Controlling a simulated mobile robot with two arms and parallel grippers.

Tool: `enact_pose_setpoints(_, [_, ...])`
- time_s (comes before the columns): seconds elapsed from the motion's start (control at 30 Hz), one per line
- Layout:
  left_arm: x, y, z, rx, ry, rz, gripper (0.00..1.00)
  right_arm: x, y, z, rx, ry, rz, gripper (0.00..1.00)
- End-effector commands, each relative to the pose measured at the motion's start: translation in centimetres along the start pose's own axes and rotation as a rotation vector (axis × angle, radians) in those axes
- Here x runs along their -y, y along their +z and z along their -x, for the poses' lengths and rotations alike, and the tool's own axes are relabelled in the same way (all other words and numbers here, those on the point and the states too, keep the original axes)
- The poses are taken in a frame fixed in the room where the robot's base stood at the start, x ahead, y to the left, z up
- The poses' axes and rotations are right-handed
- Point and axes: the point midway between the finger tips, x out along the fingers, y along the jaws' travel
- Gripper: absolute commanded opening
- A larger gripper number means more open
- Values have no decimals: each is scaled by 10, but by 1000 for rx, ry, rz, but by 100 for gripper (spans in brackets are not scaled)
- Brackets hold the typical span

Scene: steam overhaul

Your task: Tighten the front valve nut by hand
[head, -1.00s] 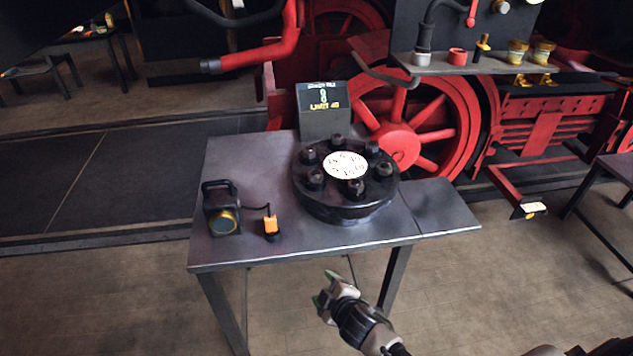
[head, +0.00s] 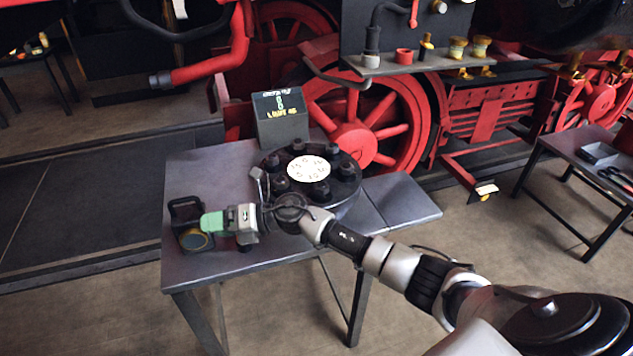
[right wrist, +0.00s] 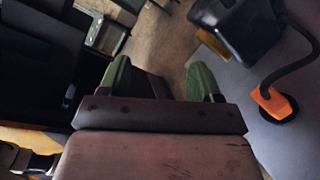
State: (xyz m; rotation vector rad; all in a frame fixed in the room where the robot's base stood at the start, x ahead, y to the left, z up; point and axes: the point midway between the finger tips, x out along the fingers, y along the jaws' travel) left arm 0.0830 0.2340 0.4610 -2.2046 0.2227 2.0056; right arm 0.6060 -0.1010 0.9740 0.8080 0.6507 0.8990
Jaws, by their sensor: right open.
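A round black flange (head: 345,190) sits on the steel table with several dark nuts around a white numbered dial (head: 308,168). The front of the flange, with any nut there, is partly covered by my right arm. My right gripper (head: 212,222), with green fingers, is over the table's left front part, left of the flange and beside the lantern. In the right wrist view the right gripper (right wrist: 161,82) is open with nothing between its fingers. My left gripper is not in view.
A black lantern (head: 187,211) stands on the table (head: 215,165) at the left. An orange-handled thing (right wrist: 272,101) with a black cable is near it, hidden in the head view. A display box (head: 281,118) stands behind the flange. A red wheel (head: 352,132) is beyond.

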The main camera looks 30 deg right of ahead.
Motion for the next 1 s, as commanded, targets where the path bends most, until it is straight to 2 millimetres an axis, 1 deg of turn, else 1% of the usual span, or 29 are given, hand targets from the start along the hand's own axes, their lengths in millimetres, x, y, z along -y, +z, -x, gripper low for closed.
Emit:
enact_pose_setpoints(0.03, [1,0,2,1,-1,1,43,1,14,8,-120,-54,137,64])
enact_pose_setpoints(0.07, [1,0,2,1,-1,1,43,4,18,14,-198,-90,210,64])
enact_pose_setpoints(0.13, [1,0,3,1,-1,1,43,15,33,34,-378,-192,359,64])
enact_pose_setpoints(0.17, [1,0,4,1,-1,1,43,19,41,46,-453,-242,414,64])
enact_pose_setpoints(0.23, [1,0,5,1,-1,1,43,31,63,80,-624,-372,513,64])
enact_pose_setpoints(0.27, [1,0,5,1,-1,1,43,34,73,96,-692,-429,542,64])
enact_pose_setpoints(0.3, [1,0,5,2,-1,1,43,37,87,119,-776,-506,570,64])
enact_pose_setpoints(0.37, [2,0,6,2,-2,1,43,39,106,152,-887,-614,589,64])
enact_pose_setpoints(0.4, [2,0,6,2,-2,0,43,38,118,172,-948,-677,592,64])
enact_pose_setpoints(0.5, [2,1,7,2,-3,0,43,33,139,213,-1059,-800,574,64])
enact_pose_setpoints(0.53, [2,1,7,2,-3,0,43,32,143,222,-1081,-826,567,64])
enact_pose_setpoints(0.6, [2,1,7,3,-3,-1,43,29,149,236,-1118,-866,553,64])
enact_pose_setpoints(0.7, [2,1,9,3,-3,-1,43,30,150,243,-1139,-888,542,64])
enact_pose_setpoints(0.77, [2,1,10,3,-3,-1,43,35,146,242,-1142,-888,540,64])
enact_pose_setpoints(0.87, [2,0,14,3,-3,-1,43,47,138,239,-1142,-885,539,64])
enact_pose_setpoints(1.0, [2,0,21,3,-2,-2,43,69,123,235,-1141,-883,540,64])
